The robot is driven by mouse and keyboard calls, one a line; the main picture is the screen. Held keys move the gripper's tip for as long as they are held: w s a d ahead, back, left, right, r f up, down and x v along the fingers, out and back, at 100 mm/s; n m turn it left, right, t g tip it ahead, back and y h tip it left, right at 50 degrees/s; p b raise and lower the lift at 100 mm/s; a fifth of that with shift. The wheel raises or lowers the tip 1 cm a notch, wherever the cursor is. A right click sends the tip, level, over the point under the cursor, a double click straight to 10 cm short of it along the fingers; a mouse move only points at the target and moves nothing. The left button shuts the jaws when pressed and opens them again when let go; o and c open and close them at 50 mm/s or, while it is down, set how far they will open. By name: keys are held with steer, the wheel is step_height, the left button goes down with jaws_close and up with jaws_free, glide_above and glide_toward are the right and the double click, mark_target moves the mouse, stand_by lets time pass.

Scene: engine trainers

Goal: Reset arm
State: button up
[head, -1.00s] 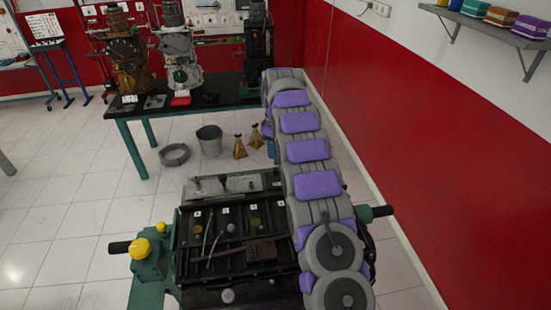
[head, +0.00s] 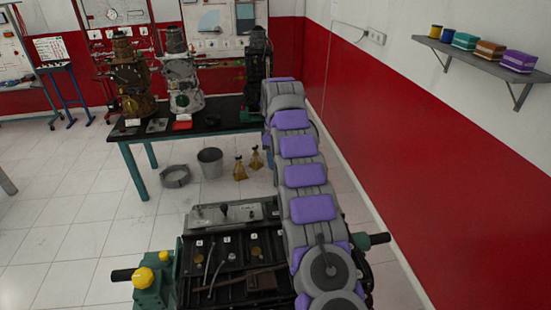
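No gripper fingers can be made out in the head view. A long grey segmented form with purple pads (head: 313,208) runs from the bottom right of centre up toward the back. Round grey discs show at its near end. Its far end is rounded, overlaps the table's right end, and shows no open jaws. I cannot tell for sure whether it is my arm.
An engine trainer (head: 235,255) with a black top stands close in front, with a yellow knob (head: 143,278) at its left. Behind are a table (head: 220,125) bearing engines, and a bucket (head: 210,162). A red-and-white wall (head: 440,170) bounds the right; floor is clear left.

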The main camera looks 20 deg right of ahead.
stand_by(0.4)
steer(key=s+a+m+g+b, duration=0.15)
steer(key=s+a+b, duration=0.35)
steer(key=s, duration=0.7)
steer(key=s+a+m+t+b, duration=0.1)
steer(key=s+a+m+b, duration=0.3)
steer(key=s, duration=0.7)
steer(key=s+a+f+m+b, duration=0.1)
steer(key=s+f, duration=0.4)
steer(key=s, duration=0.5)
steer(key=s+a+f+m+g+b, duration=0.1)
steer(key=s+f+b, duration=0.4)
steer(key=s, duration=0.5)
steer(key=s+a+f+m+b, duration=0.1)
steer(key=s+a+f+b, duration=0.2)
steer(key=s, duration=0.7)
step_height(320, 180, down, 2)
steer(key=shift+s+a+f, duration=0.25)
steer(key=shift+a, duration=0.05)
